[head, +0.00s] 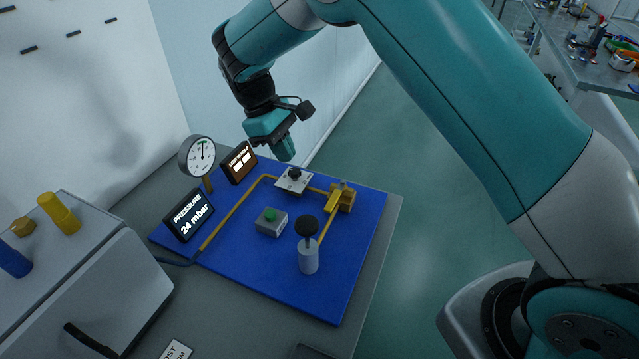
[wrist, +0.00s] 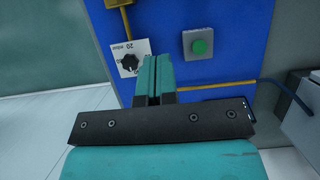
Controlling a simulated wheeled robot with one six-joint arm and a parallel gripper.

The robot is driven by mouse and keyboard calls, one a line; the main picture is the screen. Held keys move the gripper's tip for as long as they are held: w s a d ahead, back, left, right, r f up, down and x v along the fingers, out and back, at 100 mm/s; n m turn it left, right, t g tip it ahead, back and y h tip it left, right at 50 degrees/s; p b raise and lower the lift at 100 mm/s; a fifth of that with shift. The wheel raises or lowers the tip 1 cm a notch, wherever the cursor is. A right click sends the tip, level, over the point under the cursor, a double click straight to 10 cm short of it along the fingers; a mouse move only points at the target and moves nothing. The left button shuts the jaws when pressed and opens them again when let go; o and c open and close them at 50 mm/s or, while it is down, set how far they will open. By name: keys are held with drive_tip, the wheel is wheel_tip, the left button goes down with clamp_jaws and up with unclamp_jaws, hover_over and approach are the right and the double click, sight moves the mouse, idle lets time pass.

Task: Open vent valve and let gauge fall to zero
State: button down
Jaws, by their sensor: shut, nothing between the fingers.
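A round white gauge (head: 201,155) stands on a post at the back left of the blue panel (head: 245,270); its fine reading is too small to tell. A pressure display (head: 189,214) reads 24 mbar. A yellow fitting with a lever-like bar (head: 341,197), perhaps the vent valve, sits at the panel's right; only its edge shows in the wrist view (wrist: 118,3). A black knob (head: 294,174) sits on a white scale plate, also in the wrist view (wrist: 130,63). My gripper (head: 287,154) is shut and empty, above the panel's back edge near the knob; its fingers show in the wrist view (wrist: 153,72).
A green button (head: 270,215) on a grey box and a black-topped white cylinder (head: 308,256) stand on the panel. Yellow tubing (head: 232,215) links the parts. An orange-lit display (head: 240,162) stands beside the gauge. A grey case (head: 75,270) is at left.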

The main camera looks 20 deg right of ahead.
sight(336, 196)
drive_tip(key=p+x, duration=0.1)
drive_tip(key=x, duration=0.8)
drive_tip(key=shift+s+d+f+p, duration=0.2)
drive_tip(key=shift+d+p, duration=0.05)
drive_tip(key=shift+p, duration=0.15)
drive_tip(key=shift+s+d+r+p, duration=0.15)
drive_tip(key=shift+s+d+p, duration=0.35)
drive_tip(key=shift+s+d, duration=0.75)
